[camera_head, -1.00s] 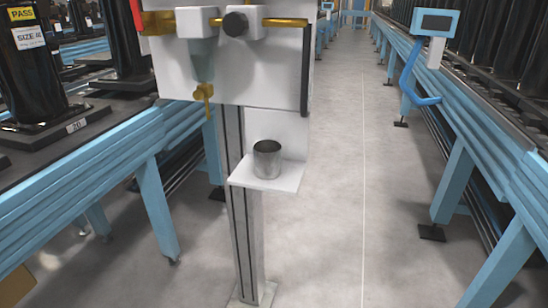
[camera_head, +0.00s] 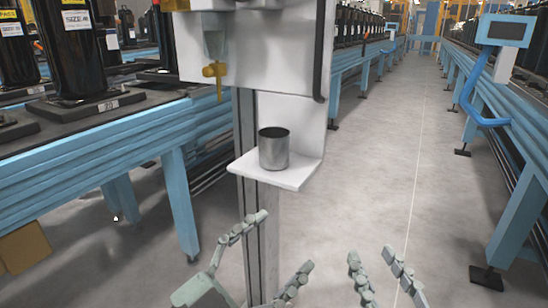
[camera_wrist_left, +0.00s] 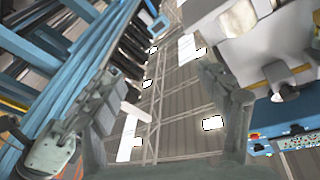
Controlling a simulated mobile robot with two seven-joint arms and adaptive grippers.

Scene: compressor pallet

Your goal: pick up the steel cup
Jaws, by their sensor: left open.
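The steel cup (camera_head: 274,150) is a grey metal cylinder with a dark open top. It stands upright on a small white shelf (camera_head: 300,178) fixed to a post, in the middle of the head view. My left gripper (camera_head: 284,242) is open and empty, below the shelf in the picture and apart from the cup. Its spread fingers also show in the left wrist view (camera_wrist_left: 155,82), with nothing between them; the cup is not visible there. My right gripper (camera_head: 371,256) is at the lower right of the cup, its fingers apart with nothing between them.
A white panel with a yellow-handled tap (camera_head: 215,70) hangs above and left of the cup. The grey post (camera_head: 258,235) stands under the shelf. Blue conveyors (camera_head: 110,145) run on the left, and another with a blue-framed screen (camera_head: 505,30) is on the right. Open floor lies between.

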